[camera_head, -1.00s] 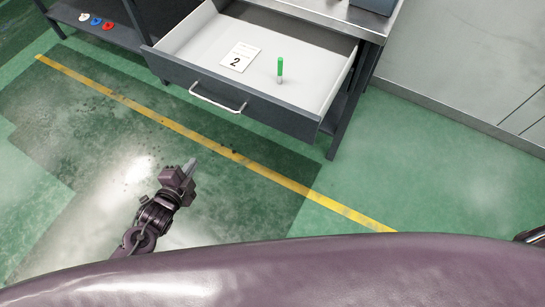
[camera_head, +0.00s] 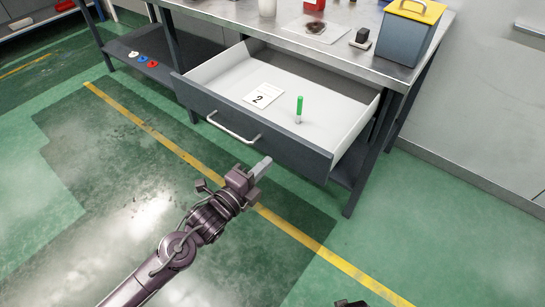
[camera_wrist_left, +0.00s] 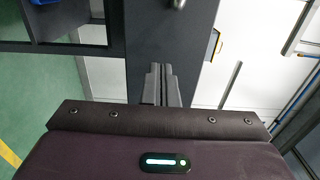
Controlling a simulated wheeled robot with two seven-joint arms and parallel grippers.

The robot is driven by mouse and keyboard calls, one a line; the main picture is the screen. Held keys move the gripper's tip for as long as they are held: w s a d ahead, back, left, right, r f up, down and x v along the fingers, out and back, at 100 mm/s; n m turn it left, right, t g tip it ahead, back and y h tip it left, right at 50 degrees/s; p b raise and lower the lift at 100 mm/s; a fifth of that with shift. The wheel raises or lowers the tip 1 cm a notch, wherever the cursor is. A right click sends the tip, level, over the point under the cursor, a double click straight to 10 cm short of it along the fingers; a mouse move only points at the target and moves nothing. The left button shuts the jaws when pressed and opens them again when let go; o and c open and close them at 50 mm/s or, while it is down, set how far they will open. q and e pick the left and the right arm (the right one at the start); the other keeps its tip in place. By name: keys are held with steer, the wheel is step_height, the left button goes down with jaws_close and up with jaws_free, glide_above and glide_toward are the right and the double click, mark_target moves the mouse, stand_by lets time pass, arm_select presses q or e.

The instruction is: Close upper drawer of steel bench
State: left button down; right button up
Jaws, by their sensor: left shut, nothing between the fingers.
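The upper drawer (camera_head: 300,142) of the steel bench (camera_head: 300,38) is pulled well out, with a dark front, a light interior and a silver handle (camera_head: 233,128). My left gripper (camera_head: 262,166) is shut and empty, pointing towards the drawer front from the robot's side. In the head view it appears just below the front, right of the handle; any contact cannot be told. In the left wrist view its fingers (camera_wrist_left: 160,85) are together before a dark panel (camera_wrist_left: 170,40), probably the drawer front. A dark piece at the head view's bottom edge may be my right gripper (camera_head: 350,303).
In the drawer are a card marked 2 (camera_head: 264,95) and a green-capped tube (camera_head: 299,108). A grey bin with a yellow lid (camera_head: 410,35) stands on the bench top. A lower shelf (camera_head: 145,62) holds small coloured parts. The green floor in front is clear.

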mark_target(280, 150)
arm_select(q)
steer(key=shift+x, duration=1.95)
